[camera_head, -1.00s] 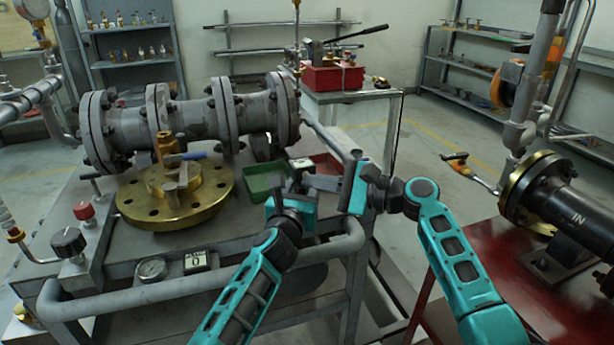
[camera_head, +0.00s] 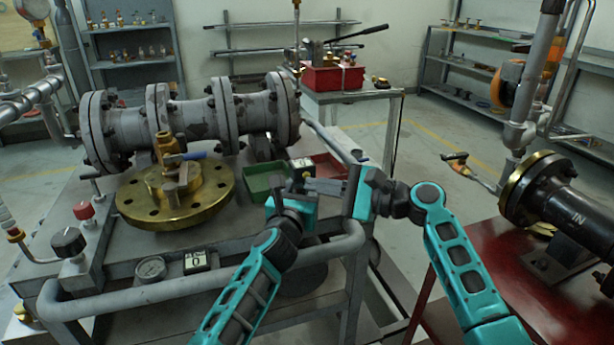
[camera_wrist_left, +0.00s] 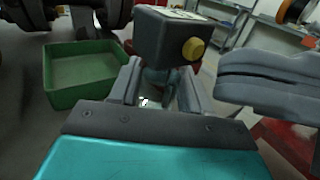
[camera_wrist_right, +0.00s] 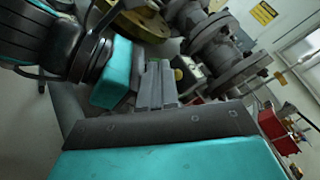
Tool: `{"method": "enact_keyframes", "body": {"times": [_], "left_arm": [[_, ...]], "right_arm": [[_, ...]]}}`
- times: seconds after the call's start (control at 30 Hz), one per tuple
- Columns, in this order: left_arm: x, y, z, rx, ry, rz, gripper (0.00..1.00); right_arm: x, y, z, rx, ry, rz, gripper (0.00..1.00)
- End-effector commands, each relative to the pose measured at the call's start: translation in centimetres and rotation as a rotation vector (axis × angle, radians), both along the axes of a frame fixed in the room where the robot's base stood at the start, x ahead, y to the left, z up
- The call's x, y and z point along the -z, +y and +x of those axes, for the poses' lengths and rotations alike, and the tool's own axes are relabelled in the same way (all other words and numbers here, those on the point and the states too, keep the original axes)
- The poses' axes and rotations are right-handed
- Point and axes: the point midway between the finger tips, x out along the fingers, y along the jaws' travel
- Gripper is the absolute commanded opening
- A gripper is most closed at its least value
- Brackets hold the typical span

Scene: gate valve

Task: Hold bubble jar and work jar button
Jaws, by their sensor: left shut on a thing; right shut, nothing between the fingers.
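The bubble jar (camera_wrist_left: 168,36) is a dark grey box-like body with a pale labelled top. It also shows in the head view (camera_head: 302,165). My left gripper (camera_wrist_left: 157,95) is shut on its lower part and holds it upright above the bench. The jar button (camera_wrist_left: 193,49) is round and yellow, on the jar's side facing right; it shows partly in the right wrist view (camera_wrist_right: 179,74). My right gripper (camera_head: 314,186) is shut and empty, its fingers close beside the jar on the button side. Whether they touch the button I cannot tell.
A green tray (camera_head: 265,182) and a red tray (camera_head: 330,165) lie on the bench near the grippers. A brass flange (camera_head: 210,192) and grey valve body (camera_head: 190,122) stand to the left. The bench's front rail (camera_head: 205,278) runs below my arms.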

Motion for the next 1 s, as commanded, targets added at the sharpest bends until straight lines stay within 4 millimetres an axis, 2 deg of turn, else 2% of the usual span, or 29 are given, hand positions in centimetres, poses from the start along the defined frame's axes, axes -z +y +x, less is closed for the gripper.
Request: {"method": "enact_keyframes", "body": {"times": [0.27,0.7,1.0], "left_arm": [[0.1,0.0,0.0,0.0,0.001,0.0,0.08],[0.1,0.0,0.0,0.0,0.001,0.0,0.08],[0.1,0.0,0.0,0.0,0.001,0.0,0.08]], "right_arm": [[0.0,-0.2,-0.4,0.0,0.0,0.0,0.0],[0.1,-1.5,-4.3,-0.001,-0.001,-0.001,0.0],[0.0,-1.7,-4.7,-0.001,0.0,-0.001,0.0]]}}
